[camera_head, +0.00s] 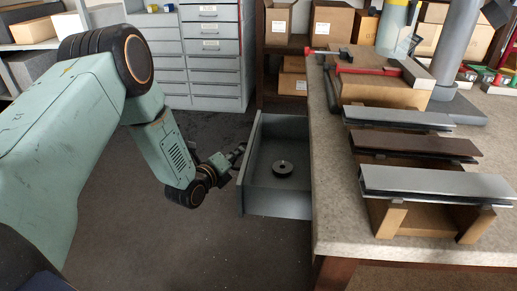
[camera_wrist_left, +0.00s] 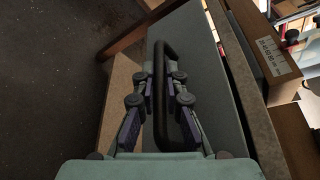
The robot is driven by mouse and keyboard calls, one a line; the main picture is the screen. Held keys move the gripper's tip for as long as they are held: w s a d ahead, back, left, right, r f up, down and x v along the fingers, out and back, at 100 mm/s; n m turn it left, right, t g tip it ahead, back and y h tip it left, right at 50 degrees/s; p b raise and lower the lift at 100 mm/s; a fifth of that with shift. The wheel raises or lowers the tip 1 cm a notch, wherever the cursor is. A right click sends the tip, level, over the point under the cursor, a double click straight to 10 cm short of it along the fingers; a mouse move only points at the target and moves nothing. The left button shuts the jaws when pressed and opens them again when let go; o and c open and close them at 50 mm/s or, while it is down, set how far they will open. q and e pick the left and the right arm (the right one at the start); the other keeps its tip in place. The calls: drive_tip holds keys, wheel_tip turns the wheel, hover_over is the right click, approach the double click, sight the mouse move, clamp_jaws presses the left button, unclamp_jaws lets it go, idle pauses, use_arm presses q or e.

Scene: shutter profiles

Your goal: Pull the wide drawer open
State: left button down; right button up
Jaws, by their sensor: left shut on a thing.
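The wide drawer (camera_head: 276,202) is a dark grey box standing out from under the worktop, partly open, with its inside showing. Its front panel also shows in the left wrist view (camera_wrist_left: 212,85). A black bar handle (camera_wrist_left: 160,60) is on that panel. My left gripper (camera_head: 238,155) is at the drawer's front, on its left side in the head view. In the left wrist view its fingers (camera_wrist_left: 163,82) are shut on the handle. The head view hides most of the handle and the fingertips. My right gripper is not in view.
A black round object (camera_head: 283,168) lies in the drawer. The worktop (camera_head: 335,225) carries metal profiles (camera_head: 435,183) on wooden blocks, and red-handled tools (camera_head: 365,70). A grey drawer cabinet (camera_head: 212,55) stands behind. The floor (camera_head: 165,240) left of the drawer is clear around my arm.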

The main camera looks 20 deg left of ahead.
use_arm(q)
drive_tip(key=s+a+p, duration=0.1)
drive_tip(key=a+p, duration=0.1)
drive_tip(key=a, duration=0.4)
drive_tip(key=shift+s, duration=0.35)
drive_tip(key=shift+d, duration=0.1)
drive_tip(key=c, duration=1.4)
unclamp_jaws()
drive_tip(key=v, duration=1.2)
